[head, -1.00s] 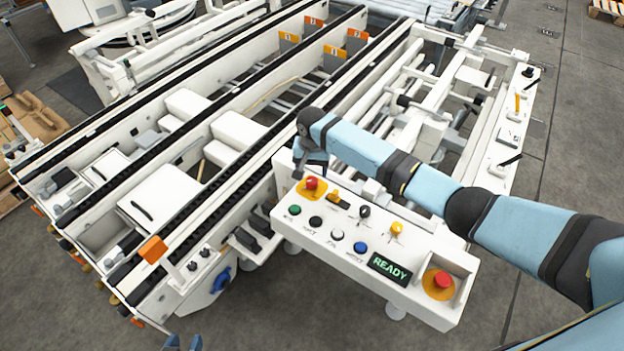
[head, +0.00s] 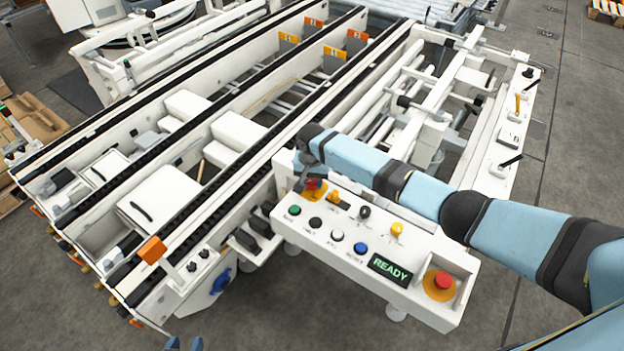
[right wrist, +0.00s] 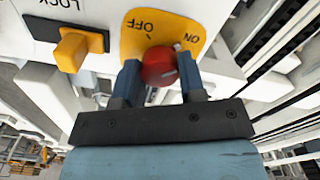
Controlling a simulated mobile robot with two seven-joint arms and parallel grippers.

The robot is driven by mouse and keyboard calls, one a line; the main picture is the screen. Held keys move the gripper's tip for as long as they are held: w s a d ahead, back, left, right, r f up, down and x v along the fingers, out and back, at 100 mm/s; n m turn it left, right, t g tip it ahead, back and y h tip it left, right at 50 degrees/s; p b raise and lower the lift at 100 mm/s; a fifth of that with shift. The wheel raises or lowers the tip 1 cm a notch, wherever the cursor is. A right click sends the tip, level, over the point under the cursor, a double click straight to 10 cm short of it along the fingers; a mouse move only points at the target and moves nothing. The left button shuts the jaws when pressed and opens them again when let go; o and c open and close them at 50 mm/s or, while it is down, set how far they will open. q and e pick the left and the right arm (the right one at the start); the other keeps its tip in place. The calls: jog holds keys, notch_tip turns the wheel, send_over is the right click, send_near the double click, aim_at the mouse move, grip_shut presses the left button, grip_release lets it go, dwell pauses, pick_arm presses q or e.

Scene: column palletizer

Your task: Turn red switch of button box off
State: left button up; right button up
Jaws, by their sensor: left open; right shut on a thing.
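The button box (head: 420,298) is a white panel in the middle of the head view. Its red switch (right wrist: 160,66) sits on a yellow plate (right wrist: 190,32) marked ON and OFF in the right wrist view. My right gripper (right wrist: 158,82) is shut on the red switch, one blue finger on each side. I cannot tell which mark the switch points to. In the head view the gripper partly covers the switch (head: 314,184). My left gripper (head: 185,344) is open and empty at the bottom edge, mostly out of frame.
An orange lock knob (right wrist: 72,48) is beside the switch plate. The box also has several buttons, a lit READY display (head: 390,268) and a red mushroom button (head: 442,281). The white conveyor (head: 160,200) stands behind and left. Grey floor (head: 400,340) is clear in front.

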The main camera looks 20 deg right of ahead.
jog(key=shift+r+n+p, duration=0.1)
jog(key=shift+n+p, duration=1)
jog(key=shift+n, duration=0.4)
jog(key=n+p, duration=0.2)
jog(key=n, duration=0.7)
jog(key=shift+p, duration=0.4)
jog(key=n, duration=0.5)
jog(key=shift+n, duration=0.4)
jog(key=o, duration=0.9)
jog(key=shift+o, duration=0.2)
